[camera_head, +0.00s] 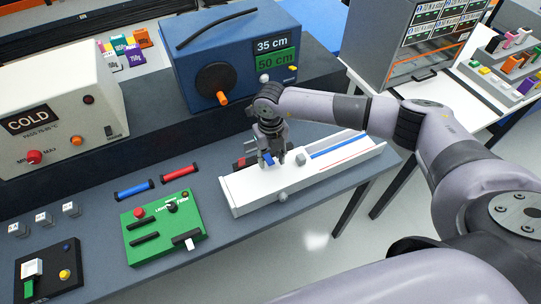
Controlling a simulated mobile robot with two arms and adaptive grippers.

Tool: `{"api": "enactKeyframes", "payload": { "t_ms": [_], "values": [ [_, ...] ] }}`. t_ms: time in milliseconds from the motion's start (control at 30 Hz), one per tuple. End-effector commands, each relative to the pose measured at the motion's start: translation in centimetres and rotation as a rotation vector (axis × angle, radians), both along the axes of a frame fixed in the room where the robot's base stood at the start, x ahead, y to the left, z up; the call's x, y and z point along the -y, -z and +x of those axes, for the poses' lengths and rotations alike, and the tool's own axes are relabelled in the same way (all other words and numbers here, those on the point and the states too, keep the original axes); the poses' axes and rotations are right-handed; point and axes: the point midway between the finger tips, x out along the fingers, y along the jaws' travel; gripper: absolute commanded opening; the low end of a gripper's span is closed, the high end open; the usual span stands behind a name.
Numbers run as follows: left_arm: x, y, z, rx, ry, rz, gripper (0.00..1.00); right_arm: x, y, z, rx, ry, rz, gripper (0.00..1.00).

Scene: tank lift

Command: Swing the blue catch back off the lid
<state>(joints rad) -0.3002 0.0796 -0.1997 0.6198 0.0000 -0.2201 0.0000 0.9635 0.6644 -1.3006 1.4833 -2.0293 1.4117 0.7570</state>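A long white box (246,196) with a white lid and a blue strip (335,147) lies on the grey bench. A small blue piece, which looks like the blue catch (268,160), shows at the left part of the box, right at my fingers. My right gripper (273,160) points down over the box at this blue piece and partly hides it. I cannot tell whether the fingers are closed on it or only beside it. My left gripper is not in view.
A green control panel (160,246) and blue and red bars (180,172) lie left of the box. A blue machine (200,60) marked 35 cm and 50 cm stands behind. A white COLD machine (60,95) stands at left. The bench's front edge is close to the box.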

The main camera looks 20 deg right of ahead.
Motion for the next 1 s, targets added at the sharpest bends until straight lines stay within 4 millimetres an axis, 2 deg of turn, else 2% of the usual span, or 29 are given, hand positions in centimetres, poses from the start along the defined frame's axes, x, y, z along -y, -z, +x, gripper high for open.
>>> {"api": "enactKeyframes", "payload": {
  "t_ms": [67,567,1000],
  "values": [
    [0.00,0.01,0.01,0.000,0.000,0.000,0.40,-0.02,-0.03,0.01,0.000,0.000,0.000,0.34],
    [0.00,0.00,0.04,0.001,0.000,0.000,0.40,-0.01,-0.08,0.02,0.000,0.000,0.000,0.01],
    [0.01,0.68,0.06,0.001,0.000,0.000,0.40,-0.06,-0.07,0.25,-0.029,-0.001,-0.001,0.00]
  ]
}}
